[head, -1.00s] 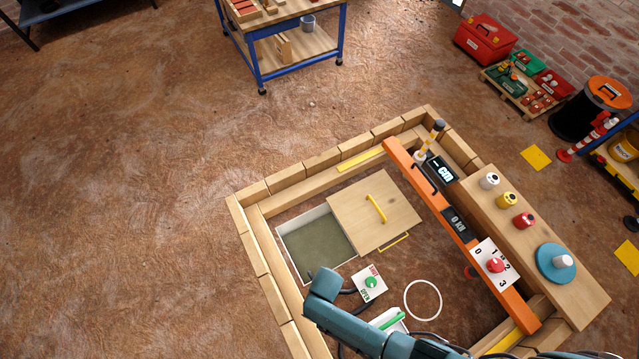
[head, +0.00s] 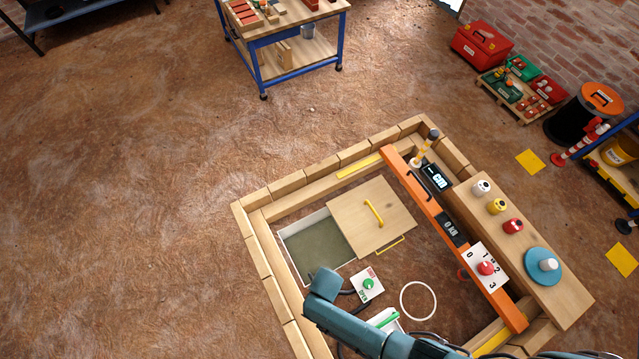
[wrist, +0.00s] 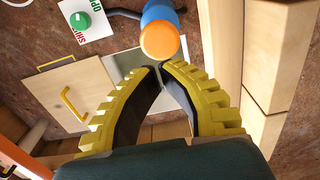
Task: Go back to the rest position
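My gripper (wrist: 161,66) shows in the wrist view as two yellow ridged fingers with dark inner pads. The fingertips come together, with nothing seen held between them. In the head view my teal arm (head: 360,325) reaches in from the bottom edge over the near side of the wooden frame (head: 262,262); my gripper cannot be made out there. In the wrist view a blue shape with an orange round end (wrist: 160,40) lies beyond the fingertips; I cannot tell if they touch.
Inside the frame are a wooden lid (head: 360,222) with a yellow handle, half over a grey-green bin (head: 312,248), a green knob panel (head: 367,285) and a white ring (head: 418,300). An orange beam (head: 430,207) crosses the right side. Open floor (head: 120,200) lies left.

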